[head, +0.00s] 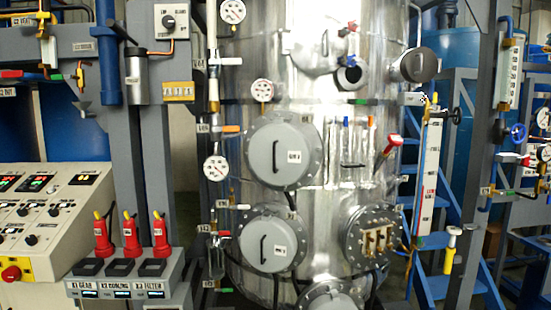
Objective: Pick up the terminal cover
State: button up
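A shiny metal vessel (320,90) fills the middle of the head view. Two round grey covers with black handles are on its front: an upper cover (298,135) and a lower cover (284,238). Each has a small white label that I cannot read surely. To the right of the lower cover, a round bolted flange (352,250) is open, and brass terminals (376,240) show in it. Another round grey part (330,301) is cut off by the bottom edge. I cannot tell which of these is the terminal cover. My gripper is not in view.
A sloping control panel (60,215) with displays and knobs stands at left. Three red-handled yellow-tipped tools (131,238) stand on a grey labelled stand (120,283) beside it. Blue steps (432,265), pipes and gauges crowd the right. Dark cables hang beside the lower cover.

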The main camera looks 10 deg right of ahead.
aim_at(279, 154)
jog(key=u, duration=1.7)
jog(key=i, duration=1.05)
jog(key=z, duration=1.1)
